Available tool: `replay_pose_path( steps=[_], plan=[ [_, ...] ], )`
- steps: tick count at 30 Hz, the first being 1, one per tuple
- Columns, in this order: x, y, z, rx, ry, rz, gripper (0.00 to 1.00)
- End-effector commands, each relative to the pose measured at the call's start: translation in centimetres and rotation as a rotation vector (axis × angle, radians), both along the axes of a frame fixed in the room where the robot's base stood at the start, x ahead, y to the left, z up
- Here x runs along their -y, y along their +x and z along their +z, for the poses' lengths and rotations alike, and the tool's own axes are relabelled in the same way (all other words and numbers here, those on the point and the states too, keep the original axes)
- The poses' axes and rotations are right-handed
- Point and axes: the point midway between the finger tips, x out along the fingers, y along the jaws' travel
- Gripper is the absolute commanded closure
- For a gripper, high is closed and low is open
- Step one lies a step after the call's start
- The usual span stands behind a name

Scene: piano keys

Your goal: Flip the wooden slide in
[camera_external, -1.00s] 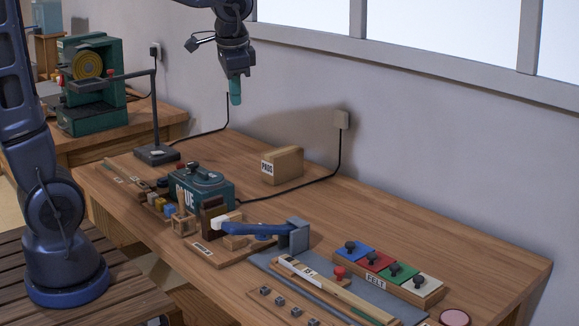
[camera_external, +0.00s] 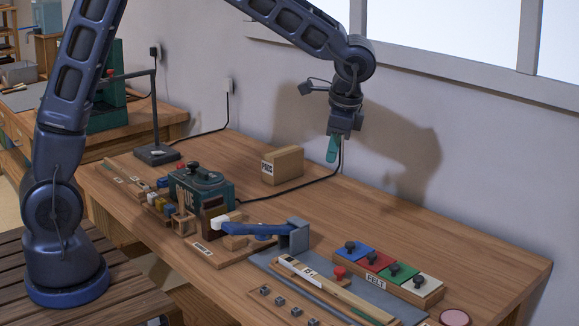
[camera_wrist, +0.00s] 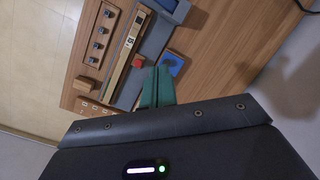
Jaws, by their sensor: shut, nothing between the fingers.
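My gripper (camera_external: 331,151) has teal fingers, shut and empty. It hangs above the rear middle of the bench, touching nothing. In the wrist view its fingertips (camera_wrist: 158,72) cover part of the felt row. A pale wooden piano key (camera_external: 325,285) lies on a grey mat (camera_external: 345,276) at the front right; it also shows in the wrist view (camera_wrist: 121,60). A red knob (camera_external: 339,272) stands beside the key. A blue lever (camera_external: 255,230) with a grey block (camera_external: 297,238) is at the key's far-left end. I cannot tell which wooden part is the slide.
A felt tray (camera_external: 427,299) with several knobbed colour pads lies right of the mat. A green glue pot (camera_external: 215,195), a dark brown block (camera_external: 213,213) and a PADS box (camera_external: 285,165) stand to the left. Small pegs on a board (camera_external: 283,303) are in front. The bench's rear right is clear.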

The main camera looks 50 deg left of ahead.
Motion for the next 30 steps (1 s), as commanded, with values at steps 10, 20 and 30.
replay_pose_path(
  steps=[10, 20, 30],
  plan=[
    [6.9, 2.0, -6.0, -0.090, 0.011, -0.120, 1.00],
    [12.6, 2.7, -11.5, -0.163, 0.012, -0.213, 1.00],
    [14.7, 2.7, -13.7, -0.190, 0.011, -0.247, 1.00]
  ],
)
